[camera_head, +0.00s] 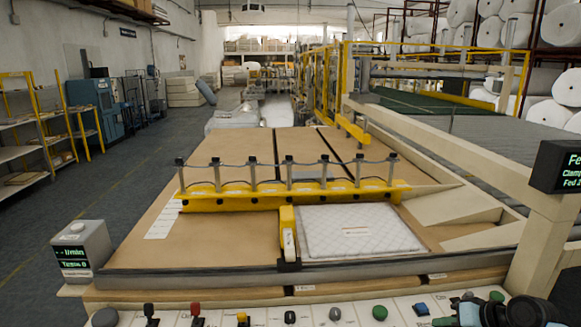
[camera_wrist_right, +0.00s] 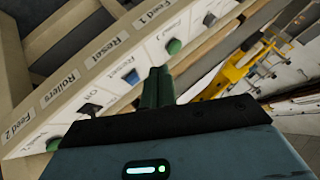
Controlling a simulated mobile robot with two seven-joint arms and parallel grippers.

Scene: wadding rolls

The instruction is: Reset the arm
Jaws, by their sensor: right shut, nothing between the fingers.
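My right gripper (camera_head: 444,320) is at the bottom right of the head view, over the right part of the control panel (camera_head: 345,312). Its green fingers (camera_wrist_right: 158,88) show in the right wrist view, pressed together with nothing between them. They point at the panel, near a blue button (camera_wrist_right: 131,76) and a green button (camera_wrist_right: 173,46). I cannot tell whether the fingertips touch the panel. Panel labels such as "Reset" and "Rollers" show in the wrist view. My left gripper is in neither view.
Behind the panel is a brown worktable (camera_head: 215,240) with a yellow clamp bar (camera_head: 250,199) and a white quilted pad (camera_head: 358,230). A grey counter box (camera_head: 85,245) stands at left. A dark display (camera_head: 560,167) on a beige post is at right.

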